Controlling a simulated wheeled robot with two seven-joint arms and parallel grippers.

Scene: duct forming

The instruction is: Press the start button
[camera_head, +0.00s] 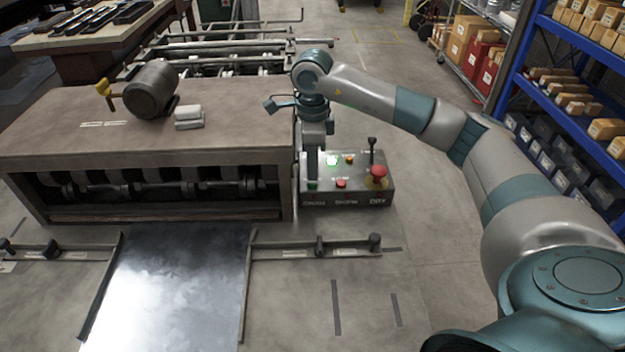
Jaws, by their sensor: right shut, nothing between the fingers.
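A control box (345,201) stands on the right of the forming machine. A green button (312,185) sits at its front left, a red button (341,183) at the front middle. My right gripper (313,176) is shut and empty, pointing straight down with its tips at the green button. I cannot tell whether the tips touch it. A lit green lamp (333,160) shows just right of the fingers. The labels are too small to read surely. My left gripper is not in view.
A big red mushroom button (377,172) and a black lever (371,150) stand at the box's right. The forming machine (240,130) is on the left, with a metal sheet (175,285) in front. Blue shelves (560,85) stand at the right. The floor right of the box is clear.

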